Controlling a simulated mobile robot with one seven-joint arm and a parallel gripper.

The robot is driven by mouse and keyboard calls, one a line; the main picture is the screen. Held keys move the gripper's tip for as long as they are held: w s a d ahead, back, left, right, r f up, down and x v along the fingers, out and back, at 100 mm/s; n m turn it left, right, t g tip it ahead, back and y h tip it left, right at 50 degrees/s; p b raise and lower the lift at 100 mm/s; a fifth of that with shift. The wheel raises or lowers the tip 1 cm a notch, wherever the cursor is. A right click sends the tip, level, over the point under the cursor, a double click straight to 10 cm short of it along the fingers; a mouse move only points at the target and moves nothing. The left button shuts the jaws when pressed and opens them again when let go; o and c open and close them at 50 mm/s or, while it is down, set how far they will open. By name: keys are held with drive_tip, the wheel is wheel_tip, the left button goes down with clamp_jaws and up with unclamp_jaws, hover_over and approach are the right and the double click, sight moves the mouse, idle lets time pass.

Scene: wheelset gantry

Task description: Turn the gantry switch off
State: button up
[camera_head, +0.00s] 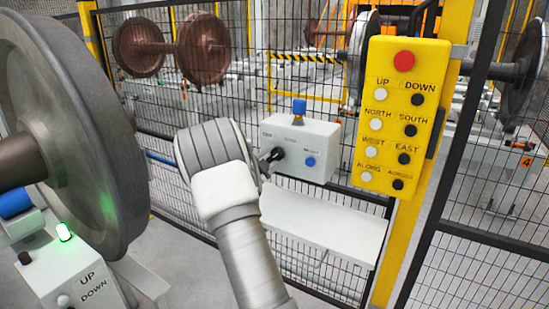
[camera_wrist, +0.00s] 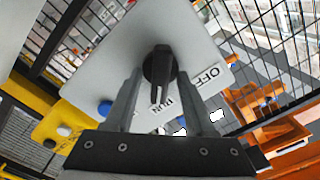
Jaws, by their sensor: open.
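The grey switch box (camera_head: 318,133) is on the fence in the middle of the head view, and its grey panel (camera_wrist: 110,50) fills the middle of the wrist view. Its black rotary knob (camera_wrist: 159,66) has a white mark at the end that points down in the wrist view. The labels OFF and RUN are beside it. My gripper (camera_wrist: 158,80) is open, with one finger on each side of the knob. Whether the fingers touch it cannot be told. In the head view the knob (camera_head: 276,154) is partly hidden by my gripper (camera_head: 264,168).
A blue button (camera_head: 309,161) and blue cap (camera_head: 298,107) are on the box. A yellow pendant (camera_head: 386,140) with a red button hangs to the right. A white shelf (camera_head: 320,235) is below. A large wheel (camera_head: 75,120) and a console (camera_head: 75,280) with a green light are left.

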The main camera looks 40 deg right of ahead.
drive_tip(key=shift+w+d, duration=0.15)
drive_tip(key=shift+d, duration=0.25)
drive_tip(key=shift+c, duration=0.3)
clamp_jaws()
